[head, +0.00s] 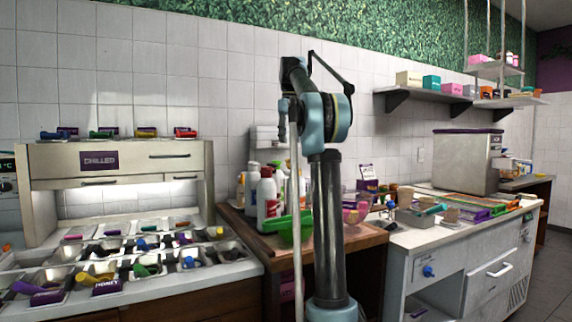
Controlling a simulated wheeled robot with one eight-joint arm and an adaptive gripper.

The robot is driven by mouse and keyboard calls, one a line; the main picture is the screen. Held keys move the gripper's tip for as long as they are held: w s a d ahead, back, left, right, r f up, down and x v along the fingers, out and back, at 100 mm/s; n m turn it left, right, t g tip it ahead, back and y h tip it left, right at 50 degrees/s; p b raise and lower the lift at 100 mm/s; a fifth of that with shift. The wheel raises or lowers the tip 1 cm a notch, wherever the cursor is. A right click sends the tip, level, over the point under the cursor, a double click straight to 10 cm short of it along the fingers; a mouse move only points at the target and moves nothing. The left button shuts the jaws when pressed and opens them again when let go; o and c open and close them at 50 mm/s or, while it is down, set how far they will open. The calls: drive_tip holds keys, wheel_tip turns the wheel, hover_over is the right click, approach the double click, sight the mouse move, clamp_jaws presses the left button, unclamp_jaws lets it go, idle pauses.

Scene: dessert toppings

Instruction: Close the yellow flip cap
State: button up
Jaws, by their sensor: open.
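No yellow flip cap can be made out clearly in the head view. Several squeeze bottles stand together on the wooden counter left of my arm.
A green tray (284,231) sits in front of the bottles. A chilled topping station (118,165) with several bins and coloured scoops is at left. A white counter (440,236) with boxes and a large grey container (466,160) is at right. A wall shelf (440,97) hangs above.

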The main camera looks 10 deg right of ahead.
sight(289, 159)
wheel_tip(289, 159, down, 10)
idle(0.6)
